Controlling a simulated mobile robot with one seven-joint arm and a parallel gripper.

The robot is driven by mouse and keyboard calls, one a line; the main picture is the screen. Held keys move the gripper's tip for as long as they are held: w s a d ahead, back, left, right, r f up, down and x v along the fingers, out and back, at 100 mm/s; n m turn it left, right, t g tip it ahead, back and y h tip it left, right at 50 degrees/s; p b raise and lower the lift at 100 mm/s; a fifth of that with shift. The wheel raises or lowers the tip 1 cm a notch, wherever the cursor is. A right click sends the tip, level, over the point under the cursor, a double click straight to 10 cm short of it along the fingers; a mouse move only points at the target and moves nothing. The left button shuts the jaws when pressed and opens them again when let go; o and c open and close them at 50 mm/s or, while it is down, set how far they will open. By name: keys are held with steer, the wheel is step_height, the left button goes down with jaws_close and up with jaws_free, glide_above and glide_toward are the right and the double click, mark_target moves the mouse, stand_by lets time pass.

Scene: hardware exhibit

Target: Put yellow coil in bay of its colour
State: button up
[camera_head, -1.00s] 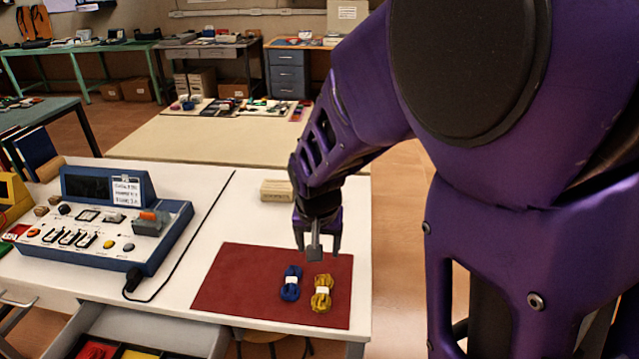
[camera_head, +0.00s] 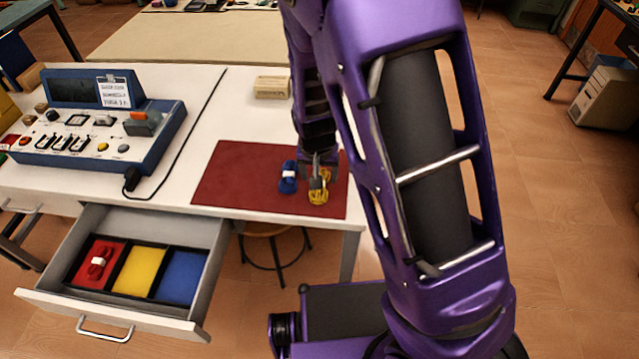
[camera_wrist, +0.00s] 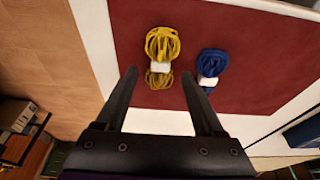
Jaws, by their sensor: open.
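The yellow coil (camera_head: 319,187) with a white band lies on the dark red mat (camera_head: 235,180), near its right end. It also shows in the wrist view (camera_wrist: 161,47), ahead of and between my fingertips. My gripper (camera_head: 318,178) is open and empty above the coil, partly covering it in the head view; in the wrist view its two fingers (camera_wrist: 160,75) point toward it. The open drawer holds a tray with a red bay (camera_head: 88,272), a yellow bay (camera_head: 138,271) and a blue bay (camera_head: 181,276). The yellow bay is empty.
A blue coil (camera_head: 288,178) lies just left of the yellow one; the wrist view shows it (camera_wrist: 212,64) on the right. A red coil (camera_head: 100,260) lies in the red bay. A blue control box (camera_head: 150,135) with a cable and a wooden block (camera_head: 271,87) stand on the table.

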steer(key=x, duration=0.3)
steer(key=shift+w+f, duration=0.15)
steer(key=shift+f, duration=0.1)
jaws_close()
